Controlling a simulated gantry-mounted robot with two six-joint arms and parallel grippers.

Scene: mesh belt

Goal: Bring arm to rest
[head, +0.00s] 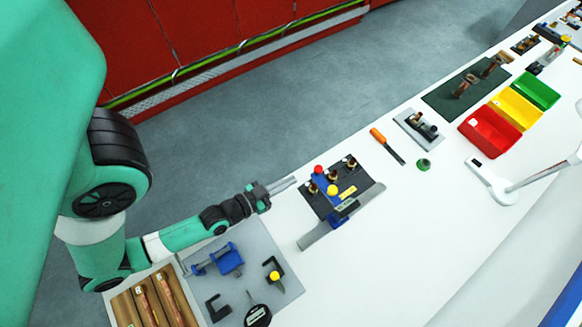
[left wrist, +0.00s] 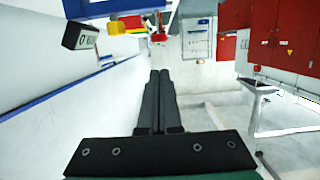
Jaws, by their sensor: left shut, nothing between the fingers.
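My left arm, green with black joints, comes in from the left in the head view. Its gripper (head: 283,186) is shut and empty, over the table's back edge, just left of a dark fixture plate (head: 364,197) with a blue block and red and yellow knobs. In the left wrist view the two dark fingers (left wrist: 158,100) lie side by side, closed, with nothing between them. My right gripper is in neither view.
A grey board (head: 285,288) with a blue vise and clamps lies below the left arm, beside a wooden tray (head: 120,305). An orange-handled screwdriver (head: 386,145), a red bin (head: 490,132) and a white lamp base (head: 490,183) stand farther right. The front table middle is clear.

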